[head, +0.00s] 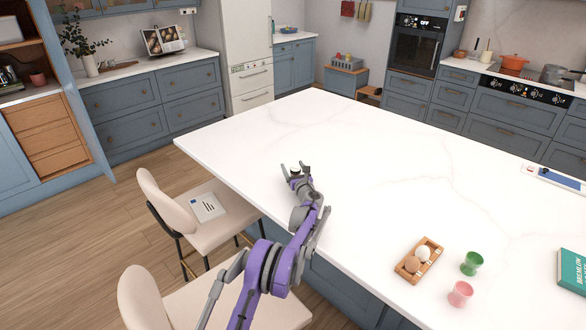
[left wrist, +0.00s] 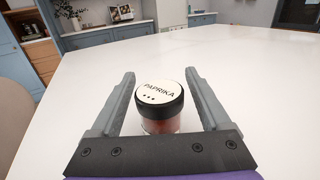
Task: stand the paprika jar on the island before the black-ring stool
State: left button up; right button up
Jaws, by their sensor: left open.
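The paprika jar (left wrist: 160,103) has a black-rimmed white lid reading PAPRIKA and reddish contents. It stands upright on the white island top (head: 400,150), near the edge on the stool side. In the head view its dark lid (head: 295,170) shows small between the fingers. My left gripper (head: 296,168) is open, with one finger on each side of the jar; the left wrist view (left wrist: 160,100) shows gaps on both sides. Two cream stools stand along the island: a farther one (head: 150,192) and a nearer one (head: 138,295). I cannot tell a black ring on either. My right gripper is not in view.
A white card or booklet (head: 208,207) lies on the farther stool's seat. On the island at the right are an egg tray (head: 433,248), a green cup (head: 472,263), a pink cup (head: 460,294) and a teal book (head: 573,270). The island's middle and far end are clear.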

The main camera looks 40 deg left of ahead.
pick_arm(q)
jog(key=b+v, duration=0.2)
jog(key=v, duration=0.9)
jog(key=shift+r, duration=0.1)
jog(key=shift+s+d+b, duration=0.3)
jog(key=shift+d, duration=0.1)
jog(key=shift+s+d+r+n, duration=0.15)
jog(key=shift+d+r+n, duration=0.05)
jog(key=shift+r+n, duration=0.1)
jog(key=s+d+r+n+g+h, duration=0.35)
jog(key=s+d+n+h, duration=0.25)
jog(key=s+d+n, duration=0.85)
jog(key=s+d+f+n+h, duration=0.2)
jog(key=s+d+n+h, duration=0.1)
jog(key=s+d, duration=0.3)
jog(key=s+d+f+n+h, duration=0.3)
jog(key=s+d, duration=0.4)
jog(key=s, duration=0.4)
jog(key=s+d+f+n+g+h, duration=0.1)
jog(key=s+d+f+n+h, duration=0.1)
jog(key=s+d, duration=0.5)
jog(key=shift+s+d+f+n+h, duration=0.25)
jog(key=shift+s+n+h, duration=0.25)
jog(key=shift+s+n, duration=0.55)
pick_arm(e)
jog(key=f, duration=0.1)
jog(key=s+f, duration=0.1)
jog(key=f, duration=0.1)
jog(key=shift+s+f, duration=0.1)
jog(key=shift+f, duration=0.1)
